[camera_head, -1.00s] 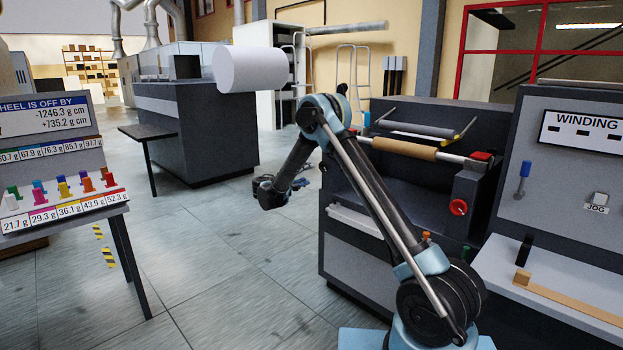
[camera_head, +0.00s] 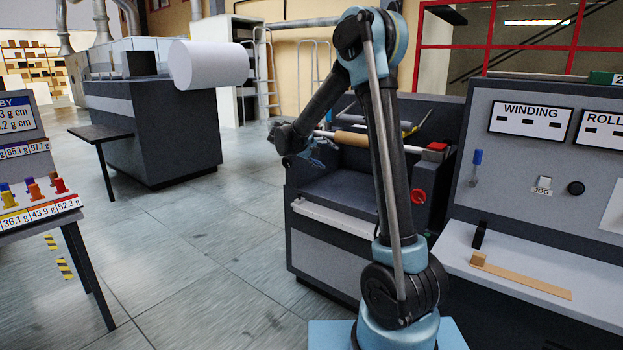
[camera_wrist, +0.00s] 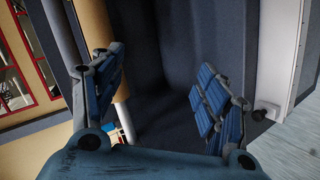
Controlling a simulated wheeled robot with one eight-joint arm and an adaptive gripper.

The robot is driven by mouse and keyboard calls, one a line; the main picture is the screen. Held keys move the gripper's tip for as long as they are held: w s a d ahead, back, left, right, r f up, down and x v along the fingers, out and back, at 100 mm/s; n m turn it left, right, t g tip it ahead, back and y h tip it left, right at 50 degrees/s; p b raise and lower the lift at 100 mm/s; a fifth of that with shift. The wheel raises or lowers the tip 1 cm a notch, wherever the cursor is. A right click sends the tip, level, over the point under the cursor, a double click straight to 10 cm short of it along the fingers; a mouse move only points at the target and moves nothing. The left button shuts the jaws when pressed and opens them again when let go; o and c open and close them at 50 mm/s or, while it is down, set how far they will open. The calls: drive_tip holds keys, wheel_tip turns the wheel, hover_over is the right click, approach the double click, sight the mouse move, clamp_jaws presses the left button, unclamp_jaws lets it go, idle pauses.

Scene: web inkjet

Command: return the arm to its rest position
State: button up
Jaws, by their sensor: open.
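My arm (camera_head: 392,150) stands almost upright in the head view, with its elbow high and its forearm sloping down to the left. My gripper (camera_head: 318,152) is small and dark there, in front of the winding machine's rollers, and its fingers are hard to make out. In the wrist view my gripper (camera_wrist: 160,75) is open, its two blue-padded fingers wide apart with nothing between them. Behind the fingers is the dark body of the winding machine, with the tan roll (camera_wrist: 118,100) partly hidden by the left finger.
The winding machine (camera_head: 330,235) stands behind and left of my arm. A control panel (camera_head: 560,160) with a pale shelf (camera_head: 530,285) is at the right. A weight stand (camera_head: 30,190) is at the left edge. Open tiled floor (camera_head: 190,270) lies between.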

drive_tip(key=s+d+m+g+y, duration=0.1)
drive_tip(key=s+d, duration=0.4)
drive_tip(key=s, duration=0.3)
drive_tip(key=s+d+f+g+y, duration=0.1)
drive_tip(key=s+d+g+y, duration=0.1)
drive_tip(key=s+d, duration=0.45)
drive_tip(key=s+d+m+g+y, duration=0.1)
drive_tip(key=s+d, duration=0.3)
drive_tip(key=s, duration=0.6)
drive_tip(key=s+f+y, duration=0.1)
drive_tip(key=s+f, duration=0.3)
drive_tip(key=s, duration=0.4)
drive_tip(key=s+a+f+m+g+y, duration=0.1)
drive_tip(key=s+f, duration=0.3)
drive_tip(key=s, duration=0.4)
drive_tip(key=s+a+f+m+y, duration=0.1)
drive_tip(key=s+f+y, duration=0.2)
drive_tip(key=s, duration=0.5)
drive_tip(key=shift+s+f+g, duration=0.2)
drive_tip(key=shift+f+g, duration=0.2)
drive_tip(key=shift+f, duration=0.4)
drive_tip(key=shift+w+f, duration=0.2)
drive_tip(key=shift+w, duration=0.25)
